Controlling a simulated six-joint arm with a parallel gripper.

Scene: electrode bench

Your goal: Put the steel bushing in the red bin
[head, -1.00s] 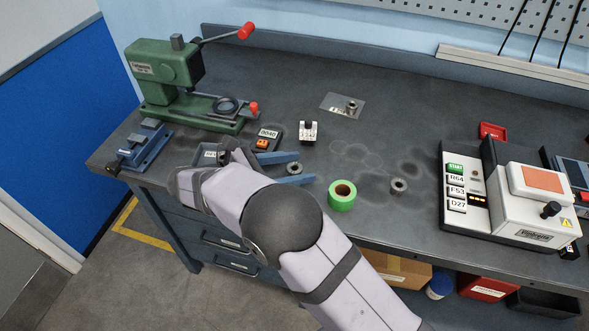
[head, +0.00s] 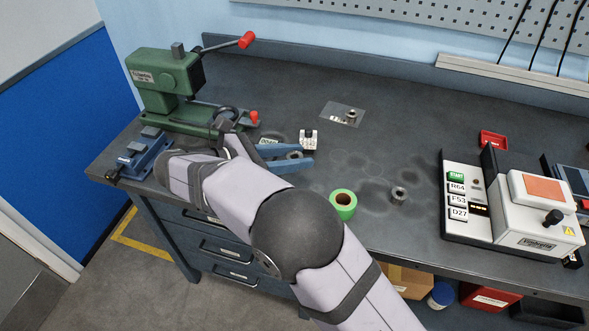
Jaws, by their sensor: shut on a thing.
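My gripper (head: 303,156), with long blue fingers, is shut on a grey metal ring-shaped part (head: 293,155), which looks like a steel bushing; the fingers partly cover it. It is over the left part of the bench, in front of the green press. Two similar grey metal parts stand elsewhere: one on the bench (head: 398,195) right of the green tape roll, one on a clear sheet (head: 351,117) at the back. A small red open bin (head: 493,139) sits on the bench at the right, behind the white machine. Another red box (head: 490,297) is below the bench.
The green press (head: 165,85) and a blue vise (head: 143,155) stand at the left. A green tape roll (head: 343,203), a small white-and-black block (head: 309,139) and a white machine (head: 530,210) are on the bench. The bench between the tape roll and the back wall is mostly clear.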

